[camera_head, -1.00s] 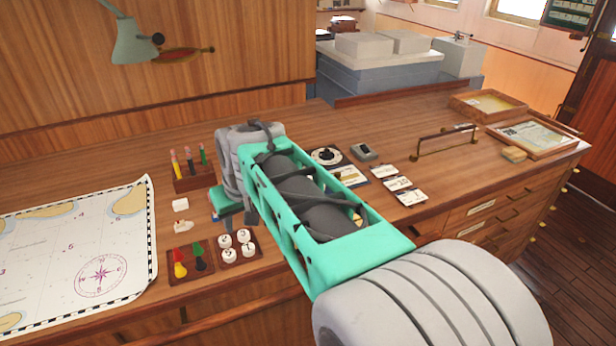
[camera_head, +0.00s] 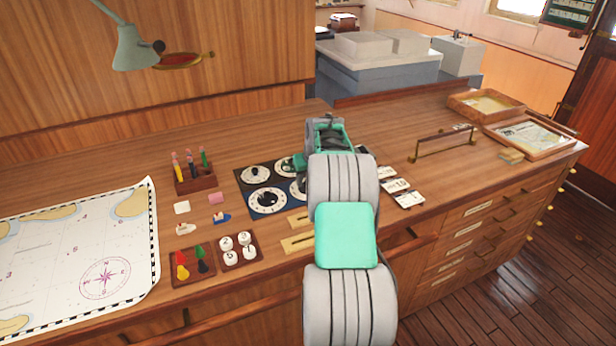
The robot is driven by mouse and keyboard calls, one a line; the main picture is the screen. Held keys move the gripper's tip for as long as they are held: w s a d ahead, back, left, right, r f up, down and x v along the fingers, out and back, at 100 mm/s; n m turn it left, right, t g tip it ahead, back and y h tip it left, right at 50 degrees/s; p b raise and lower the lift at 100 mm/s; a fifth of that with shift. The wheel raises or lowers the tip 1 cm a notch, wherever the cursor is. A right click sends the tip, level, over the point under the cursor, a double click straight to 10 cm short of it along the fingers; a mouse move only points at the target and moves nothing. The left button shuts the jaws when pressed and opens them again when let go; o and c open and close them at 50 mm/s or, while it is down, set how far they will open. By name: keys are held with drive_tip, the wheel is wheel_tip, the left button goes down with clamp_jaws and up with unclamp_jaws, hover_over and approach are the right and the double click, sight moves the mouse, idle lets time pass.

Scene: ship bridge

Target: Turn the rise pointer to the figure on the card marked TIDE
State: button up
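A dark panel (camera_head: 243,187) with several white-ringed dials lies on the wooden desk, left of my arm. Its front left dial (camera_head: 267,201) and back left dial (camera_head: 256,174) show clearly; the right ones are partly covered by my arm. Which pointer is the rise pointer cannot be read. Small white cards lie right of my arm, among them a middle card (camera_head: 396,185) and a front card (camera_head: 409,199); their print is too small to read, so the TIDE card cannot be picked out. My gripper is hidden behind my arm's end over the panel's right side; its fingers cannot be seen.
A chart (camera_head: 75,250) covers the left of the desk. A pencil block (camera_head: 195,181), erasers and trays of small pieces stand between chart and panel. Desk between cards and rack is clear.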

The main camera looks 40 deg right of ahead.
drive_tip(key=shift+f, duration=0.15)
clamp_jaws()
idle(0.4)
